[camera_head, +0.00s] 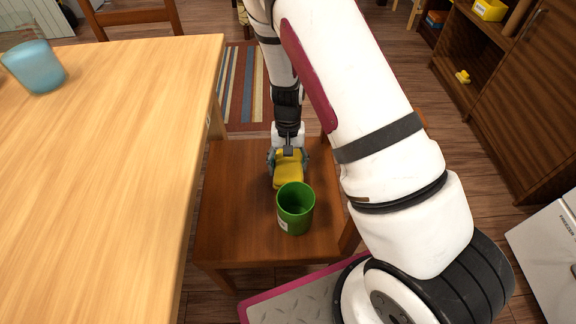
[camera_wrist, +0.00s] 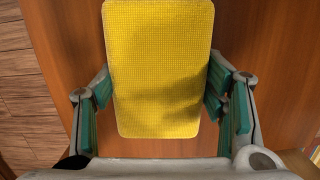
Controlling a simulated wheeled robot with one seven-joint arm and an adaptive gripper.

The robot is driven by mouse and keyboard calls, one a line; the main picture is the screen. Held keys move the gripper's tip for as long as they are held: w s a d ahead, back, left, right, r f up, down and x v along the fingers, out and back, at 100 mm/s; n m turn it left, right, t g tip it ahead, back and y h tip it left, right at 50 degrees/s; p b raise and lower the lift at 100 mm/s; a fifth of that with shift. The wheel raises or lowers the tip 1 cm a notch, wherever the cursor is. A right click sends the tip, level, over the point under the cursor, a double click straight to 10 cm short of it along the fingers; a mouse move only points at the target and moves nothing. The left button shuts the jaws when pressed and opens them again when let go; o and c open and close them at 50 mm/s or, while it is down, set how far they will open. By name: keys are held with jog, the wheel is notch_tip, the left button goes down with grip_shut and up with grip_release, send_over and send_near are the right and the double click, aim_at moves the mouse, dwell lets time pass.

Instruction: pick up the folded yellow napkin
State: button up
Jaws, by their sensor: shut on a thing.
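The folded yellow napkin (camera_head: 288,175) lies at the small brown wooden seat, just behind the green cup. It fills the upper middle of the wrist view (camera_wrist: 160,60) as a rounded, woven rectangle, with a shadow across it. My gripper (camera_head: 288,160) reaches down at its far end. In the wrist view, the teal-padded fingers of my gripper (camera_wrist: 160,88) are shut on the napkin, one at each side edge. I cannot tell whether the napkin is clear of the wood below it.
A green cup (camera_head: 296,212) stands close in front of the napkin. The brown wooden seat (camera_head: 232,225) has bare room at its left. A pale table (camera_head: 110,150) with a blue cup (camera_head: 36,68) rises on the left. A dark cabinet (camera_head: 530,100) stands at right.

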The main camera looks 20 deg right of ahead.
aim_at(285, 162)
jog(key=r, duration=0.1)
jog(key=w+r+p, duration=0.1)
jog(key=r, duration=0.1)
jog(key=shift+w+a, duration=0.1)
jog(key=shift+a, duration=0.05)
jog(key=w+a+p, duration=0.1)
jog(key=w, duration=0.3)
jog(key=w+a, duration=0.1)
jog(key=w, duration=0.4)
jog(key=w+a+r+p, duration=0.1)
jog(key=w, duration=0.4)
jog(key=shift+w+a+p, duration=0.15)
jog(key=shift+a+p, duration=0.2)
jog(key=shift+a, duration=0.05)
jog(key=o, duration=0.4)
jog(key=shift+c, duration=0.2)
jog(key=c, duration=0.9)
